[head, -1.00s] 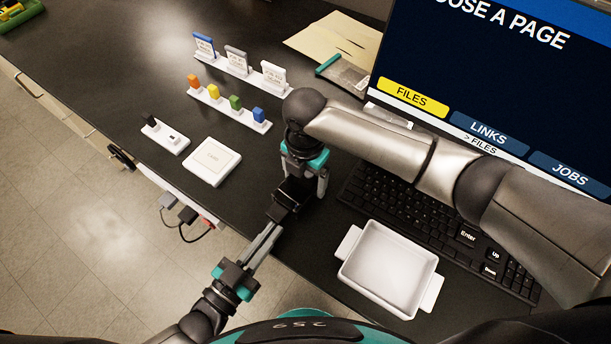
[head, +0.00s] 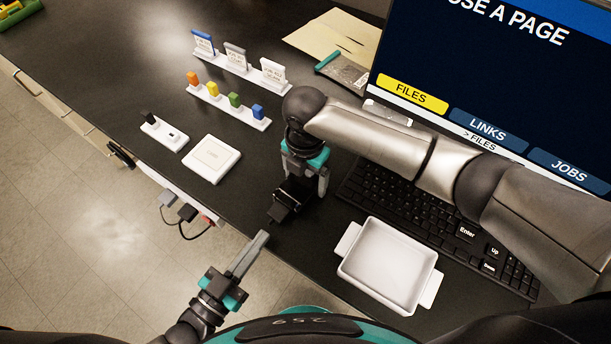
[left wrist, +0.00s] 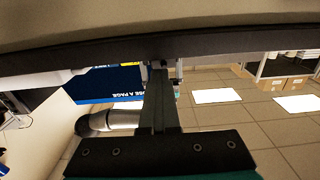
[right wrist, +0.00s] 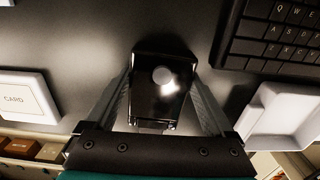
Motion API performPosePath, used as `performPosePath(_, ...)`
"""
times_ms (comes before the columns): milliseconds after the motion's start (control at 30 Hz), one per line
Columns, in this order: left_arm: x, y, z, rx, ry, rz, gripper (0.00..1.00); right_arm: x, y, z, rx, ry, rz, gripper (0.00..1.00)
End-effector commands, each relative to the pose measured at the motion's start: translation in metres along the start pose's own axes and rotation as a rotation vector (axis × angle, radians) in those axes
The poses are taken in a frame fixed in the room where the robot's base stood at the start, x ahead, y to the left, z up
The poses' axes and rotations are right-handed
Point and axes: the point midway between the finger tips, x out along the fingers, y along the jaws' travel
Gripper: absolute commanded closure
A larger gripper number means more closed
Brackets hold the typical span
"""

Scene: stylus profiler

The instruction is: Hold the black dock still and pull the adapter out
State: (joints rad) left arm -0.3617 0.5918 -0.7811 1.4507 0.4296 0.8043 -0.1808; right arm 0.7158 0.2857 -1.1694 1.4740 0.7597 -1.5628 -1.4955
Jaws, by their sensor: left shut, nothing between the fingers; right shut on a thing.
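The black dock (head: 284,204) lies on the dark bench near its front edge, left of the white tray. My right gripper (right wrist: 160,88) is shut on the dock from above; the right wrist view shows a finger on each side of its glossy body. In the head view my right gripper and arm partly cover the dock. I cannot make out the adapter as a separate part; a small dark stub (head: 275,213) shows at the dock's near end. My left gripper (head: 264,238) is shut and empty, just short of that end. Its closed fingers also show in the left wrist view (left wrist: 157,90).
A white tray (head: 345,272) and a keyboard (head: 410,213) are right of the dock. A white card box (head: 211,158), a small white holder (head: 165,134) and racks of coloured sticks (head: 230,107) stand to the left. The bench edge runs beneath my left gripper.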

Motion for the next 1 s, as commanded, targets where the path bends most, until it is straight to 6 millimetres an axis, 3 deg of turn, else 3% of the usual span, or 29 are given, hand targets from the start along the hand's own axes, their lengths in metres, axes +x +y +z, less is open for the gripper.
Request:
performPosePath(167,-0.0001,0.0005,0.0005,0.000,-0.001,0.001,0.98,0.0018,-0.0012,0.0006,0.002,-0.001,-0.003,1.00)
performPosePath(433,0.0000,0.0008,0.0006,0.000,-0.001,0.001,0.68,0.0014,-0.0008,0.0014,0.003,-0.003,-0.001,1.00)
performPosePath(1000,-0.0057,0.0008,0.0012,0.000,-0.004,0.001,0.73,0.0007,-0.0003,0.0019,0.003,-0.004,0.001,1.00)
